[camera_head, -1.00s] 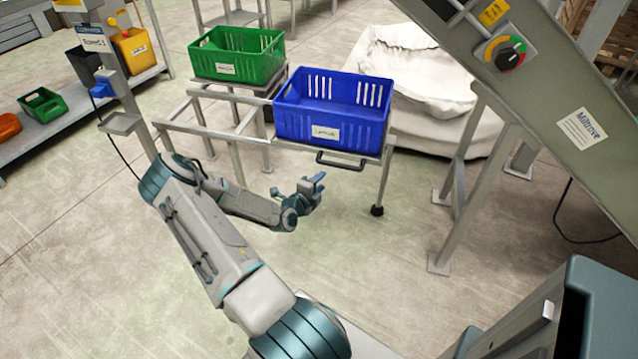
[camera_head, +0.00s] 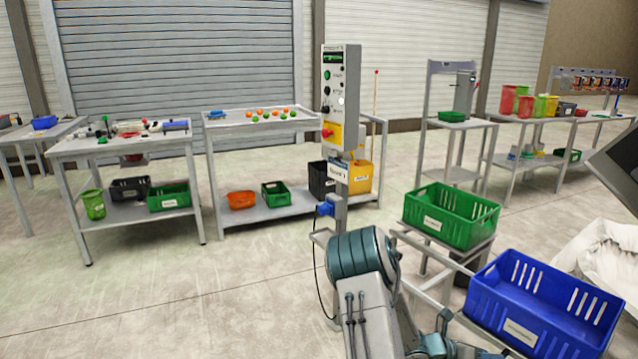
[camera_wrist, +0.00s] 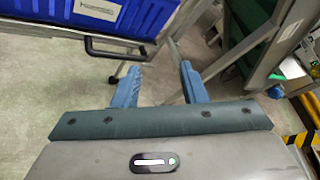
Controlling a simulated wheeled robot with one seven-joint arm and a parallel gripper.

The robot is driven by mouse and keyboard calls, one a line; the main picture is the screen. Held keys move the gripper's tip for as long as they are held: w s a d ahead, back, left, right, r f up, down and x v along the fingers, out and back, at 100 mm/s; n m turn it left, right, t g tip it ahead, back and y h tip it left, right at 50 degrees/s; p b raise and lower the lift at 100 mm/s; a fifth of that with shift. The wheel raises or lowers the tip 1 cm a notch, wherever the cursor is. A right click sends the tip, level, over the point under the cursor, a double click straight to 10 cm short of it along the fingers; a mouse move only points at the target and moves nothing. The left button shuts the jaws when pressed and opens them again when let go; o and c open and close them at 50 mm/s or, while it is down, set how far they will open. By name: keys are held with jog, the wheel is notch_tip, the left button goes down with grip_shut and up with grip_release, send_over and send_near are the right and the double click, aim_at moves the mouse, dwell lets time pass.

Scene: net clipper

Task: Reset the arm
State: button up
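My gripper (camera_wrist: 160,84) shows in the wrist view with its two blue fingers apart and nothing between them. Bare floor shows between the fingers. My arm is bent low at the bottom of the head view, and the gripper's end there is mostly cut off by the frame edge. The blue crate (camera_head: 545,305) sits on a metal stand right of my arm; it also shows at the top left of the wrist view (camera_wrist: 40,12). A black handle (camera_wrist: 115,48) lies below it, just beyond the fingers.
A green crate (camera_head: 452,215) sits behind the blue one. A control box on a post (camera_head: 341,100) stands behind my arm. Tables with small items (camera_head: 262,117) stand further back. A white sack (camera_head: 605,250) lies at the right. The floor at left is clear.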

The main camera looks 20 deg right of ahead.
jog(key=s+a+r+m+t+y+p, duration=0.3)
jog(key=a+r+m+y+p, duration=0.3)
jog(key=a+r+m, duration=0.5)
jog(key=s+a+r+m+t+y+p, duration=0.3)
jog(key=s+a+r+m+y+p, duration=0.2)
jog(key=a+r, duration=1.6)
jog(key=a+m+y+p, duration=0.1)
jog(key=a+m+y, duration=0.2)
jog(key=a+m, duration=0.4)
jog(key=shift+a+r, duration=0.4)
jog(key=shift+a, duration=0.75)
